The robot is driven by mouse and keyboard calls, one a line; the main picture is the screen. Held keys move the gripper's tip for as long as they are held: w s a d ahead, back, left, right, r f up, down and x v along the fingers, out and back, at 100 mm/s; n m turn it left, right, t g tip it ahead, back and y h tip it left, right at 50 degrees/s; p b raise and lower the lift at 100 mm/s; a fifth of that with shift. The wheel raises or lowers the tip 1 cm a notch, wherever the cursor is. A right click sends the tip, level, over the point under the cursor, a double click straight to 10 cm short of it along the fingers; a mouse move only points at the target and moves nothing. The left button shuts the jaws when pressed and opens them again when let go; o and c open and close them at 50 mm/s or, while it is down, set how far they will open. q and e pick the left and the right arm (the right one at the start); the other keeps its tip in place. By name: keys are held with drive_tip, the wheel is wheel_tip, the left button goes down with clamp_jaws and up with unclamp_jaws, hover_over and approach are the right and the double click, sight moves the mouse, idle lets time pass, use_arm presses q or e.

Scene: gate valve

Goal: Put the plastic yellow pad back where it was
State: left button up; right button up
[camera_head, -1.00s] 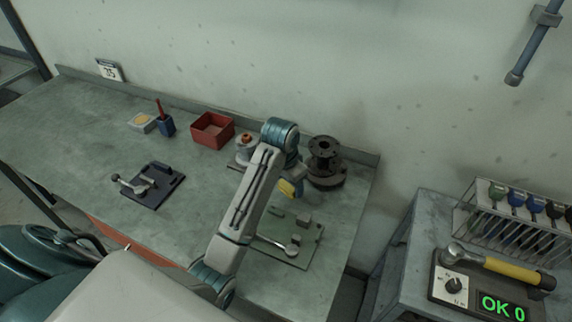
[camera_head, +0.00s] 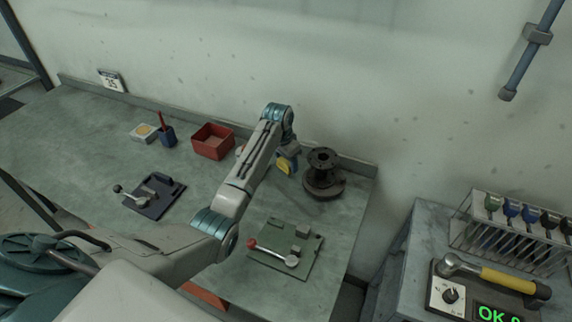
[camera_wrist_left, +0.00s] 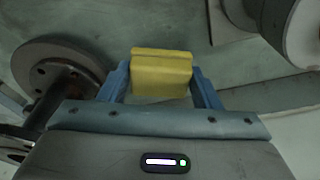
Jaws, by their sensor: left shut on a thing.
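The yellow plastic pad (camera_wrist_left: 161,75) is a small ribbed block between the two blue fingers in the left wrist view. My left gripper (camera_head: 287,165) is shut on it and holds it above the bench, just left of the dark flanged valve body (camera_head: 322,178). The pad shows in the head view as a small yellow patch (camera_head: 284,165) under the wrist. The green fixture plate (camera_head: 285,265) lies nearer on the bench, with grey blocks and a red-knobbed lever. A dark blue fixture plate (camera_head: 153,207) with a lever is at left. My right gripper is not in view.
A separate right table holds a driver rack (camera_head: 515,245) and a yellow-handled torque tool (camera_head: 508,279). The middle of the bench is clear.

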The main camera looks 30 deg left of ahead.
sight(282, 168)
use_arm(q)
wheel_tip(282, 168, down, 2)
drive_tip(key=shift+s+f+p, duration=0.1)
drive_tip(key=shift+p, duration=0.4)
drive_tip(key=shift+f, duration=0.25)
drive_tip(key=o, duration=0.8)
drive_tip(key=shift+f, duration=0.1)
drive_tip(key=shift+o, duration=0.7)
wheel_tip(282, 168, up, 12)
drive_tip(key=s+b, duration=0.1)
drive_tip(key=b, duration=0.3)
drive_tip(key=shift+s+a, duration=0.3)
drive_tip(key=shift+s, duration=0.05)
